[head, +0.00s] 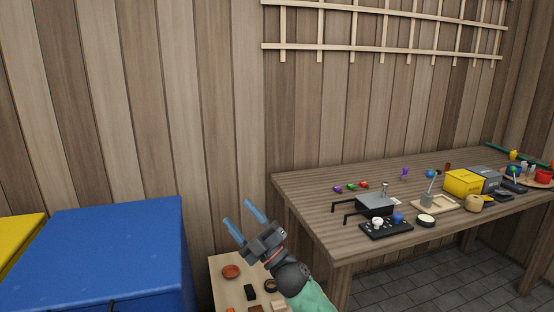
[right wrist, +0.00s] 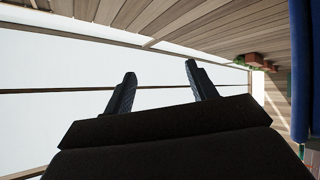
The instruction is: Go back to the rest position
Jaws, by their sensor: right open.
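My right gripper (head: 244,219) is raised in the lower middle of the head view, left of the workbench and above a small low table. Its two blue fingers are spread apart with nothing between them. In the right wrist view the open gripper (right wrist: 160,82) shows its dark fingers apart against a pale, bright background. My left gripper is not in either view. The wooden workbench (head: 310,193) stands on the right, with nothing on it touching my right gripper.
The low table (head: 222,289) holds a reddish dish (head: 231,271) and several small items beneath my right arm. A blue box (head: 110,250) and a yellow one (head: 18,238) stand at left. The workbench carries a yellow bin (head: 462,182) and a black tray (head: 386,229). A plank wall closes the back.

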